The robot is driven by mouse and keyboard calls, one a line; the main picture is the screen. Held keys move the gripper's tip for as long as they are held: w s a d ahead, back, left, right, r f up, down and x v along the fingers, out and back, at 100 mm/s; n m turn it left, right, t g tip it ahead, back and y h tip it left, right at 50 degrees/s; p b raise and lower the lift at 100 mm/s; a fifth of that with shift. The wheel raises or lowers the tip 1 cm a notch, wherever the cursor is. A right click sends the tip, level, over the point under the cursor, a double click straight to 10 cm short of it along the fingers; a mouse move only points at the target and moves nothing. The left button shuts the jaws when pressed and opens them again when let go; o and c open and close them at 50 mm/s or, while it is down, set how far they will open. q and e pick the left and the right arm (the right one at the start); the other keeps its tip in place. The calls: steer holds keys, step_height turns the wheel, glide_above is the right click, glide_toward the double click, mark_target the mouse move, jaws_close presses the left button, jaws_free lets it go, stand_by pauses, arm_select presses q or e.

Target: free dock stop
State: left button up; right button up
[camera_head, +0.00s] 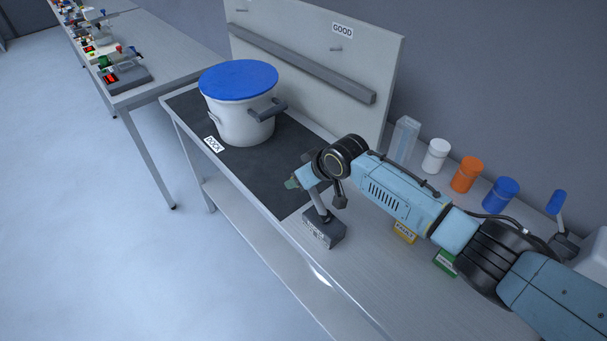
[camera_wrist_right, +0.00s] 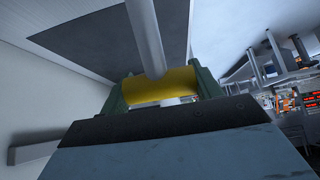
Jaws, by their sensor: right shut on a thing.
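The dock stop appears as a dark block (camera_head: 324,230) with a grey lever rod (camera_head: 318,203) on the bench, at the near edge of the dark dock mat (camera_head: 285,175). My right gripper (camera_head: 296,182) is at the rod's upper end. In the right wrist view its green fingers are shut on a yellow grip (camera_wrist_right: 160,86), with the grey rod (camera_wrist_right: 146,38) running away from it. The yellow grip is hidden in the head view. A white hopper (camera_head: 243,122) with a blue lid stands upright on the mat, apart from my gripper. My left gripper is not in view.
A backboard (camera_head: 300,45) with a rail and a GOOD label stands behind the mat. A clear container (camera_head: 403,139) and white, orange (camera_head: 466,174) and blue jars line the back of the bench, behind my right arm. Yellow and green boxes (camera_head: 446,262) lie below the arm.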

steer(key=shift+a, duration=0.1)
steer(key=o, duration=1.4)
steer(key=shift+r, duration=0.1)
steer(key=v, duration=1.3)
steer(key=shift+r+p, duration=0.1)
steer(key=shift+p, duration=0.25)
